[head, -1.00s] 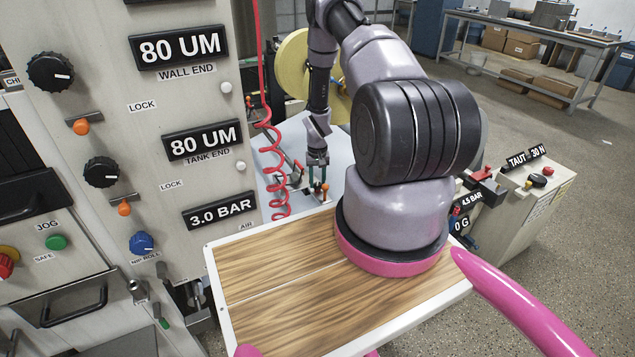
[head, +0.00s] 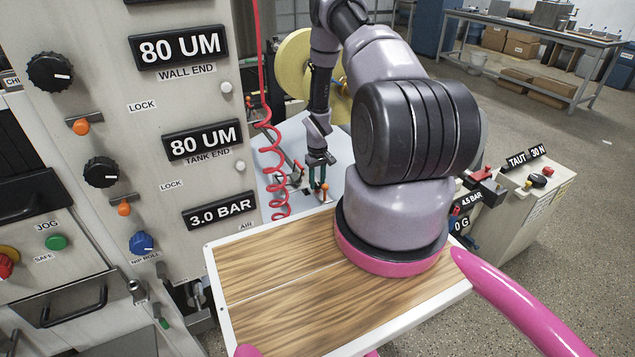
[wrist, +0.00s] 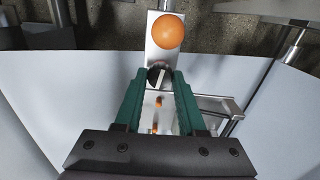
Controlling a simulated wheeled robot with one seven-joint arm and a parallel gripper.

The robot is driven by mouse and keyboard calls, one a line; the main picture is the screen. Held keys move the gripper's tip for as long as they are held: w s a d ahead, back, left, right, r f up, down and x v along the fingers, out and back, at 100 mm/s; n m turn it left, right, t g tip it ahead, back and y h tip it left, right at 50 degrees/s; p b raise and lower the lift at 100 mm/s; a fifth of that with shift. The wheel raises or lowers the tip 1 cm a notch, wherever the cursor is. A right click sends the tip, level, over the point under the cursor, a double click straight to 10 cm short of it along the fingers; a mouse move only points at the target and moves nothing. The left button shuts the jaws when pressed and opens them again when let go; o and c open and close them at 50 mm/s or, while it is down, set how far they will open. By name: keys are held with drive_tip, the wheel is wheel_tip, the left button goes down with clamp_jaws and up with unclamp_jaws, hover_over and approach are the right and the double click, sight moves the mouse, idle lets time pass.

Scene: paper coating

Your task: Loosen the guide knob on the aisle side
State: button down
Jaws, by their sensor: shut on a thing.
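My gripper (head: 318,184) points down beyond the wooden top, over the pale machine surface. In the wrist view its two green fingers (wrist: 158,82) are shut on a small black knob (wrist: 158,73) with a pale mark, which sits between the fingertips. The fingers hide its sides. An orange ball-shaped knob (wrist: 168,32) stands on the same metal bracket (wrist: 153,51), just past the fingertips and apart from them. A small orange knob (head: 325,187) also shows beside the fingers in the head view. Which of these is the aisle-side guide knob is not labelled.
A metal rod frame (wrist: 222,118) lies right of the fingers. A coiled red air hose (head: 272,165) hangs left of my gripper, by the control panel (head: 205,95). A yellow roll (head: 295,62) stands behind my arm. A low console (head: 530,200) stands at the right.

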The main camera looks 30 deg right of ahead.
sight(317, 184)
drive_tip(key=c, duration=0.8)
unclamp_jaws()
drive_tip(key=shift+o, duration=0.2)
wheel_tip(317, 184, up, 11)
drive_tip(key=shift+f, duration=0.1)
